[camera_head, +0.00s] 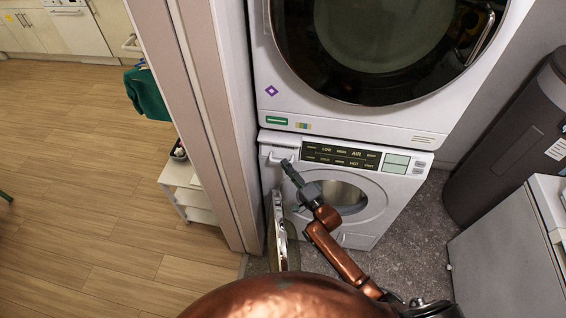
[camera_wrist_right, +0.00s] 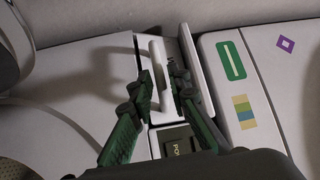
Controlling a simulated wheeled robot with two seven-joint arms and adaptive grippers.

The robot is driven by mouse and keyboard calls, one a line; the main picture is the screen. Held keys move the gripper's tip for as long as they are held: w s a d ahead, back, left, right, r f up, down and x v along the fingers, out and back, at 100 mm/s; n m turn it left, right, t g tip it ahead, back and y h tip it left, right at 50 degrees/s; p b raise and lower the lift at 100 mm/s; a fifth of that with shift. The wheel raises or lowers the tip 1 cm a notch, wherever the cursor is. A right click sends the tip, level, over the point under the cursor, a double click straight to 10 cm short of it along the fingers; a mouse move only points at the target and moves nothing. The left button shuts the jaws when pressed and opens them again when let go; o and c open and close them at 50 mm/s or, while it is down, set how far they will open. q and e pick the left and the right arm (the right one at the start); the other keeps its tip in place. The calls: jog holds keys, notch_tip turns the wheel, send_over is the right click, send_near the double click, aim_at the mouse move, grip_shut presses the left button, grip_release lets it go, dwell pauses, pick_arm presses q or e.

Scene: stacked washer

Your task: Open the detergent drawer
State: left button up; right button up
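The detergent drawer (camera_head: 279,145) is at the top left of the lower white washer's front, left of the dark control panel. In the right wrist view its raised white handle (camera_wrist_right: 158,68) stands upright between my fingers. My right gripper (camera_head: 291,170) reaches the drawer from below in the head view. The fingers hide part of the drawer front, and I cannot tell how far the drawer stands out. My left gripper is not in view.
The washer's round door (camera_head: 279,232) stands open below the drawer, close to my right arm. A white dryer (camera_head: 360,122) is stacked above. A doorway frame (camera_head: 205,110) is close on the left.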

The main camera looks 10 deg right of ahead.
jog(key=x, duration=0.2)
jog(key=shift+w+a, duration=0.15)
jog(key=shift+w, duration=0.3)
grip_shut()
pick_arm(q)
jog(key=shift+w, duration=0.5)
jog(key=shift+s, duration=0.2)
